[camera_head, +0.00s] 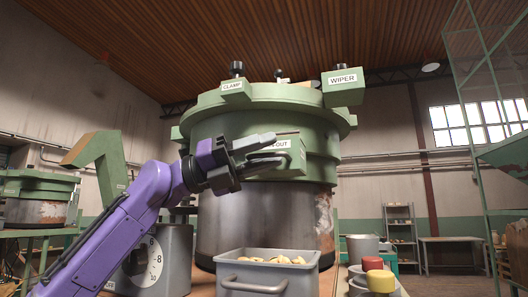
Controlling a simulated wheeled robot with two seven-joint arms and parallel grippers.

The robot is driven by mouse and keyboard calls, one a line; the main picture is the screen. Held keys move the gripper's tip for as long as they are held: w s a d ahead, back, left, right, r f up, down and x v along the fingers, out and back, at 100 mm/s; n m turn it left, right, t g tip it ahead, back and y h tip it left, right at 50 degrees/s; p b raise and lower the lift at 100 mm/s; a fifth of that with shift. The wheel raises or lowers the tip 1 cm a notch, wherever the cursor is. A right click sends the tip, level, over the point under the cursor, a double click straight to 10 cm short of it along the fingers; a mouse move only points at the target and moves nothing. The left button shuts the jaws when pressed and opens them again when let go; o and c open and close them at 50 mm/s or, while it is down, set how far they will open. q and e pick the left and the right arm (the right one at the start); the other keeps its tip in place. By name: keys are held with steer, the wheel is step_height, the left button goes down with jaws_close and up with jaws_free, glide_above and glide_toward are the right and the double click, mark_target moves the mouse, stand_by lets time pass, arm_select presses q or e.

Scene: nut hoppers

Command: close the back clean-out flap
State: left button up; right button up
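A large green and dark metal hopper (222,217) stands in front of me. On its green upper body is a green box (296,159) with a label of which only "OUT" can be read. My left gripper (277,148) is in front of this box, with its fingers pointing right and a gap between them. It looks open and empty, and it covers part of the box and label. I cannot tell whether the gripper touches the box. No flap can be made out clearly as open or shut. My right gripper does not show.
Green blocks marked CLAMP (232,87) and WIPER (343,87) sit on the hopper's rim. Below are a grey bin (268,268) of nuts, a dial scale (177,250) and red and yellow knobs (381,280). Another hopper (38,187) stands far left.

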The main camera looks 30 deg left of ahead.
arm_select(q)
steer(key=shift+a, duration=0.15)
steer(key=b+v, duration=0.2)
steer(key=v, duration=0.8)
steer(key=shift+f, duration=0.2)
steer(key=shift+a, duration=0.15)
steer(key=shift+w, duration=0.1)
